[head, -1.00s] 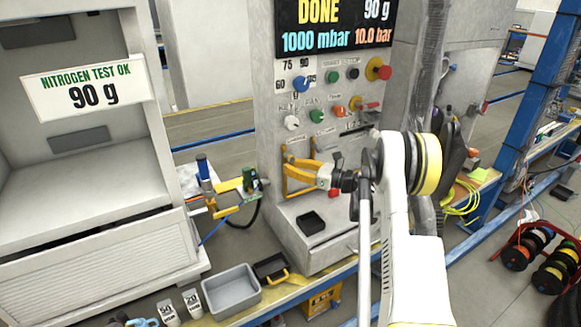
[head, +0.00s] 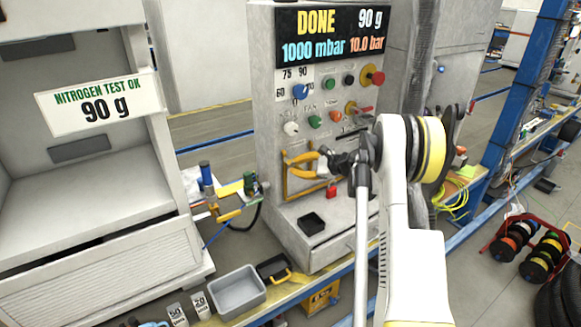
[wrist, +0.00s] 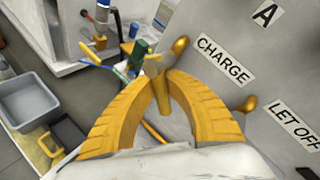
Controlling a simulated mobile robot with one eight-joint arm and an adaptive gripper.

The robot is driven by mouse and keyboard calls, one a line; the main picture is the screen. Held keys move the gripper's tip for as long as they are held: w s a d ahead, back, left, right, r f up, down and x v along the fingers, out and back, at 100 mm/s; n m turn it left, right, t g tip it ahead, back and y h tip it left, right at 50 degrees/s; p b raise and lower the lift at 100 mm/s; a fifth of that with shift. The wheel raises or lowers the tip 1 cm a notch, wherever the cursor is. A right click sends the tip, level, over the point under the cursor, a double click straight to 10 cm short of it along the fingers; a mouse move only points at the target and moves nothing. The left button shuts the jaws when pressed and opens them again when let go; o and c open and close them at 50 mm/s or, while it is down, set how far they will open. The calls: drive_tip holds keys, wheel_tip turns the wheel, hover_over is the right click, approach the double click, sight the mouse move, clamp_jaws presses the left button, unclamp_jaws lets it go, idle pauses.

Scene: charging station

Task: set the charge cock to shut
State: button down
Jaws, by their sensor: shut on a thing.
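The charge cock is a brass lever (wrist: 162,94) on the grey panel, beside the CHARGE label (wrist: 223,60) in the wrist view. My gripper's yellow fingers (wrist: 160,80) come together on this lever from both sides. Part of the lever is hidden between the fingertips. In the head view my gripper (head: 289,163) is at the lower left front of the charging cabinet (head: 268,120), and the cock itself cannot be made out there. The display (head: 332,33) reads DONE, 90 g, 1000 mbar, 10.0 bar.
A second brass knob (wrist: 248,104) sits near the LET OFF label (wrist: 297,123). A grey bin (head: 238,291) is at lower left.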

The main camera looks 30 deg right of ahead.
drive_tip(key=n+h, duration=0.1)
drive_tip(key=r+n+h+p, duration=0.1)
drive_tip(key=h, duration=0.1)
drive_tip(key=shift+d+n+g, duration=0.35)
drive_tip(key=shift+n+g, duration=0.05)
drive_tip(key=shift+d+r+n+h+p, duration=0.1)
drive_tip(key=shift+r+n+h+p, duration=0.15)
drive_tip(key=shift+n+h, duration=0.45)
drive_tip(key=shift+d+r+n+h+p, duration=0.1)
drive_tip(key=shift+r+n+h+p, duration=0.15)
drive_tip(key=shift+n+h, duration=0.45)
drive_tip(key=c, duration=1.4)
unclamp_jaws()
drive_tip(key=shift+r, duration=0.1)
drive_tip(key=v, duration=1.2)
drive_tip(key=shift+a, duration=0.15)
